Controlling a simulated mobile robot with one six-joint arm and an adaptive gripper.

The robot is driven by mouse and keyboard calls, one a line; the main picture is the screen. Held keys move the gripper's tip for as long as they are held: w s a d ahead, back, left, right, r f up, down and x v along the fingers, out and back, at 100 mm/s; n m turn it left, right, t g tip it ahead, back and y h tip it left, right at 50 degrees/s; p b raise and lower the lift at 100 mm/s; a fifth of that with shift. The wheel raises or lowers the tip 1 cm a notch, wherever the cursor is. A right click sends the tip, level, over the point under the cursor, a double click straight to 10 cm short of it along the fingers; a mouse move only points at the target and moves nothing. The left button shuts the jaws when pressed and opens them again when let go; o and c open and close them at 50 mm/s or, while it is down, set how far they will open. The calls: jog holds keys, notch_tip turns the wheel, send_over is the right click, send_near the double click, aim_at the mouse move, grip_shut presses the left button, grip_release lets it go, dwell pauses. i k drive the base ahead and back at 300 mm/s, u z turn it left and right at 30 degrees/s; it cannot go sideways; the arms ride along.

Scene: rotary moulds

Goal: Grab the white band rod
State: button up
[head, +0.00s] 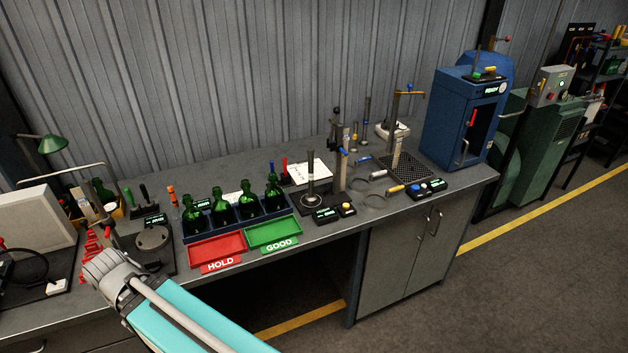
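Several thin upright rods stand toward the back right of the workbench. One has a yellow band (354,137), and a taller one (366,115) stands behind it. A dark rod (311,168) stands on a round base nearer the front. The bands are too small for me to tell which rod has a white one. My teal arm reaches in from the bottom, and its grey end (105,273) is over the left part of the bench, far from these rods.
A red HOLD tray (218,248) and a green GOOD tray (273,233) lie at the bench's front edge. Green bottles (222,207) stand in a rack behind them. Ring gauges (372,200) lie near the rods. A blue machine (466,120) closes the right end.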

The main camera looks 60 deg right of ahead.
aim_at(311, 198)
jog(key=z, duration=0.05)
jog(key=k, duration=1.3)
jog(key=z, duration=1.6)
jog(key=i, duration=1)
jog(key=z, duration=0.1)
